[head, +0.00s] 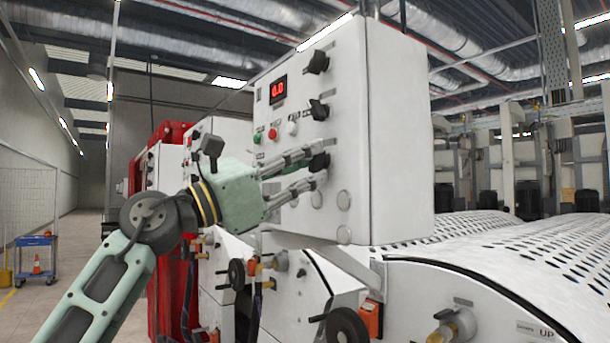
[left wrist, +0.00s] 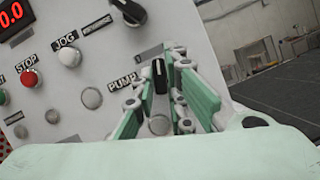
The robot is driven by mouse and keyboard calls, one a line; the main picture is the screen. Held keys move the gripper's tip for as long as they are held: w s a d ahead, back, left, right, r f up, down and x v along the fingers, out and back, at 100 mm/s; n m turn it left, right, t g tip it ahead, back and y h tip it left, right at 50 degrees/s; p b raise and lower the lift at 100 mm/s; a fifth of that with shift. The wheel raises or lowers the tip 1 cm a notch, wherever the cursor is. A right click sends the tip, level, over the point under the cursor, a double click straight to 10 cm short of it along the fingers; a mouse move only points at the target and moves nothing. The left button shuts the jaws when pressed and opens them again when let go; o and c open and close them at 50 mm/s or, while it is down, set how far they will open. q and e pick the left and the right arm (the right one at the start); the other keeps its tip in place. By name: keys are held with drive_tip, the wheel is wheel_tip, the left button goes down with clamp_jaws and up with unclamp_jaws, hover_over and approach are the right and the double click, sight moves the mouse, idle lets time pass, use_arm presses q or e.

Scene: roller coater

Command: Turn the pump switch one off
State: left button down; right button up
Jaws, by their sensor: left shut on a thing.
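The pump switch (left wrist: 160,76) is a black rotary knob beside a label reading PUMP, on the white control box. It also shows in the head view (head: 320,161), partly covered by the fingers. In the left wrist view its pointer looks about upright. My left gripper (head: 316,164) is at the box front, with one finger on each side of the knob, shut on it. In the left wrist view the green finger pads (left wrist: 163,97) stand left and right of the knob. My right gripper is in neither view.
Above the pump switch are two more black knobs (head: 317,62) (head: 319,110). A red digital display (head: 278,89) and green, red and white buttons (head: 273,132) are to the left. Below the box are handwheels (head: 346,327) and perforated white covers (head: 500,260).

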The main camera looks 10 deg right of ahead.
use_arm(q)
drive_tip(key=n+t+b, duration=0.2)
drive_tip(key=n+b, duration=0.1)
drive_tip(key=b, duration=0.1)
drive_tip(key=n+t+y+b, duration=0.1)
drive_tip(key=n+b, duration=0.3)
drive_tip(key=n+t+y+b, duration=0.1)
drive_tip(key=n+t+b, duration=0.1)
drive_tip(key=n+b, duration=0.2)
drive_tip(key=shift+s+d+f+t+b, duration=0.15)
drive_tip(key=shift+s+f+t+b, duration=0.15)
drive_tip(key=shift+f+b, duration=0.1)
drive_tip(key=shift+r+n+t+y+b, duration=0.2)
drive_tip(key=shift+n+y+b, duration=0.15)
drive_tip(key=shift+n+b, duration=0.35)
drive_tip(key=shift+r+n+t+y+b, duration=0.15)
drive_tip(key=shift+n+y+b, duration=0.3)
drive_tip(key=shift+n, duration=0.45)
drive_tip(key=c, duration=1.8)
unclamp_jaws()
